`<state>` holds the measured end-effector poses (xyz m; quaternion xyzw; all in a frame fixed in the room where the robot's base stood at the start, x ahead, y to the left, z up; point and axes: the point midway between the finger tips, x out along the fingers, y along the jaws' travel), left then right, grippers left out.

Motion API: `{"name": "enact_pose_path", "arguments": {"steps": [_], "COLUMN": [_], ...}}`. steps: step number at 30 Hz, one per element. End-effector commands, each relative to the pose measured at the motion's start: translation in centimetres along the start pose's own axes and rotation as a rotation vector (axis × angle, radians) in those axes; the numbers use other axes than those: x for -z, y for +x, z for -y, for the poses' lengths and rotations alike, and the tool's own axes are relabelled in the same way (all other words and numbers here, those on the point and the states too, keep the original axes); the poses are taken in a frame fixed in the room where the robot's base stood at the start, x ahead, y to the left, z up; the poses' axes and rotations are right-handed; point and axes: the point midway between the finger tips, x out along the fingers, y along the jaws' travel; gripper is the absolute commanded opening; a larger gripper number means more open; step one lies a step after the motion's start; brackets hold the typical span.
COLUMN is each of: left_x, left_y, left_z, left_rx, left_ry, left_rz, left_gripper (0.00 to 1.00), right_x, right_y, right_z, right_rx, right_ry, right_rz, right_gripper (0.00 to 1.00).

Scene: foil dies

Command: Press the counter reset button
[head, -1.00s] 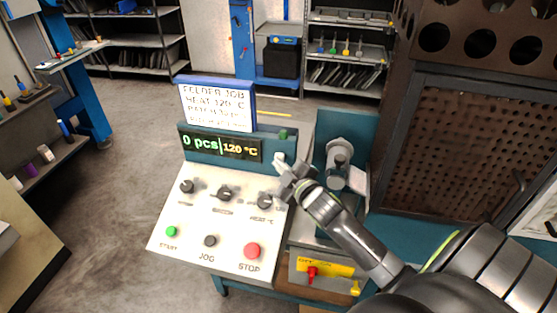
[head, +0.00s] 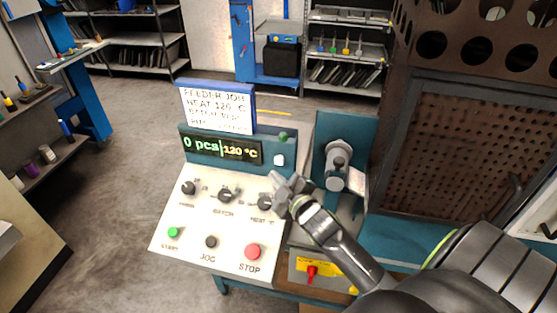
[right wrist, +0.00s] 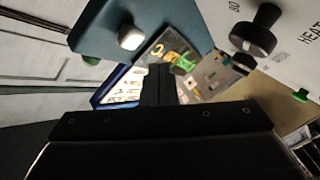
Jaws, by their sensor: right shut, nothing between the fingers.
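The counter display (head: 221,147) on the teal panel reads "0 pcs" and "120 °C". A white button (head: 279,160) sits on the panel right of the display, with a green one (head: 283,136) above it. My right gripper (head: 276,183) is shut and empty, just below the white button and apart from it, over the heat knob's corner of the console. In the right wrist view the white button (right wrist: 130,38) is up and left of the dark fingers (right wrist: 160,85), and the display (right wrist: 172,52) is partly hidden behind them. My left gripper is not in view.
The sloped white console (head: 180,212) carries several knobs, a green start button (head: 173,232), a black jog button (head: 211,242) and a red stop button (head: 252,251). A grey clamp-like fixture (head: 338,165) and a brown perforated cabinet (head: 460,150) stand right of it.

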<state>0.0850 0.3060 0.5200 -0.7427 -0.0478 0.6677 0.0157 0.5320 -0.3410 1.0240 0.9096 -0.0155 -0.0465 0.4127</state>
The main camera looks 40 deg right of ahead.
Motion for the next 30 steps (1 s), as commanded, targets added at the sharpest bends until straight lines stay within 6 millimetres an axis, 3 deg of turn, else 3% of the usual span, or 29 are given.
{"name": "enact_pose_path", "arguments": {"steps": [9, 30], "left_x": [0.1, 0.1], "left_y": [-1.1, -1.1], "left_z": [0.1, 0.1], "left_rx": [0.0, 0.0], "left_ry": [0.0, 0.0], "left_rz": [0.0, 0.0], "left_gripper": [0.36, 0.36], "right_x": [1.3, 1.4], "right_y": [-1.8, -1.8], "right_z": [1.2, 1.3], "right_rx": [0.0, 0.0], "right_ry": [0.0, 0.0], "right_rz": [0.0, -0.001], "right_gripper": [0.0, 0.0]}}
